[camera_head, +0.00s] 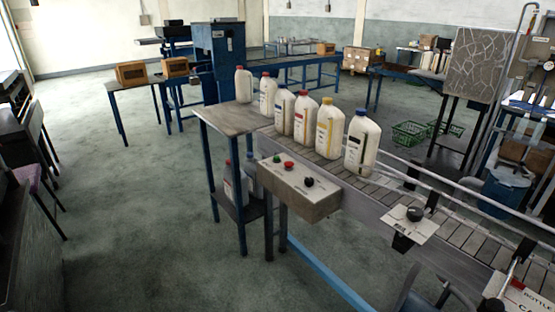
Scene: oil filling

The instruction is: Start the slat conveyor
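The slat conveyor (458,222) runs from the centre to the lower right, with metal rails along it. A grey control box (312,207) is fixed to its near side at the left end. Its sloped top carries a red button (288,164), another small dark button (277,159) and a black knob (308,182). A second black knob (414,213) sits on a white plate farther right along the conveyor. Several white bottles with coloured caps stand upright in a row; the nearest has a blue cap (361,112). Whether the slats move cannot be told.
A small blue-legged table (228,119) adjoins the conveyor's left end, with bottles on its lower shelf. A dark object shows at the bottom right edge, too cut off to identify. Open green-grey floor (150,220) lies left of the conveyor. Tables with brown boxes stand behind.

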